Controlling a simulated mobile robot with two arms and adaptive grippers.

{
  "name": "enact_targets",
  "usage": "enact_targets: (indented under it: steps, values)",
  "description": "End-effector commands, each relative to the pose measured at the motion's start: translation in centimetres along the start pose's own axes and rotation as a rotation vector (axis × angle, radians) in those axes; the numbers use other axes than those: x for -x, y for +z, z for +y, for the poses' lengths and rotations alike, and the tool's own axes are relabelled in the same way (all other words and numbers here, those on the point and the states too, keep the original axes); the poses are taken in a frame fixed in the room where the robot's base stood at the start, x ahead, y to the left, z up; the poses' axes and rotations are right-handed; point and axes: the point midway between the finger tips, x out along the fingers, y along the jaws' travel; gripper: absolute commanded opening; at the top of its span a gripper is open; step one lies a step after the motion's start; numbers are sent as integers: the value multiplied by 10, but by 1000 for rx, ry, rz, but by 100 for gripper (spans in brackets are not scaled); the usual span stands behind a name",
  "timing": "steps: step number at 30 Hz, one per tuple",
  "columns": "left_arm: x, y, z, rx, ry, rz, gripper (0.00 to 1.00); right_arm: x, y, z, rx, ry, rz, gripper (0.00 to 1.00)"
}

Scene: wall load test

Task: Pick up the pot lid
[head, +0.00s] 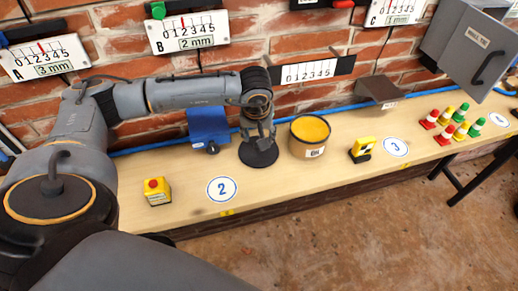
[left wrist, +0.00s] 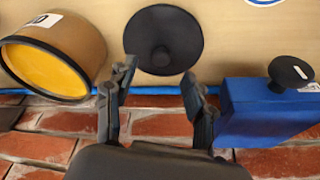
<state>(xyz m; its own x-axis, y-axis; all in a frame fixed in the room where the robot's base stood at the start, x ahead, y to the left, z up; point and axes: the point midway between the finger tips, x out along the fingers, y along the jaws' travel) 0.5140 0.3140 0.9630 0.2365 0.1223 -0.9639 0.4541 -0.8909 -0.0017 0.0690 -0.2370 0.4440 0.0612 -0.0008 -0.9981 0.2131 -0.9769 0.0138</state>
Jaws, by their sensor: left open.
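The pot lid is a black round disc (head: 259,158) with a central knob, lying on the wooden bench. In the left wrist view the lid (left wrist: 163,40) lies just beyond my fingertips, its knob roughly between the two fingers in the picture. My left gripper (head: 260,130) is over the lid and hides part of it in the head view. In the left wrist view its fingers (left wrist: 149,86) are apart with nothing between them. A tan pot (head: 309,140) with a yellow top stands right of the lid; it also shows in the left wrist view (left wrist: 88,44). My right gripper is not in view.
A blue box (head: 207,122) with a black knob stands left of the lid by the brick wall. Numbered gauges hang above.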

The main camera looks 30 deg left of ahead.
Motion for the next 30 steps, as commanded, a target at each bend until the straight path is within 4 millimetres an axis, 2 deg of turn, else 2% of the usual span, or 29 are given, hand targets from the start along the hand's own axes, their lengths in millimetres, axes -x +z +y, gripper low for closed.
enact_targets:
  steps: [3,6,12,20,21,23,28,29,30]
  values:
    - [-8,0,-1,1,-1,-4,54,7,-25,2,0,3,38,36]
    - [-21,-2,-2,1,-3,-5,54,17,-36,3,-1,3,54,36]
    - [-49,-2,-2,1,-1,-3,54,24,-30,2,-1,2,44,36]
    - [-54,-2,-2,0,1,-1,54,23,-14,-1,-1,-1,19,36]
    - [-54,-2,-2,0,1,-1,51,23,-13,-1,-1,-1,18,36]
    - [-54,-2,-2,0,1,-1,39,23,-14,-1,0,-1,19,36]
    - [-54,-2,-2,0,1,-1,5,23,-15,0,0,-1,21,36]
    - [-54,-2,-2,0,1,-1,0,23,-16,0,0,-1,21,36]
    - [-54,-2,-2,0,1,-1,0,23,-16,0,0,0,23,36]
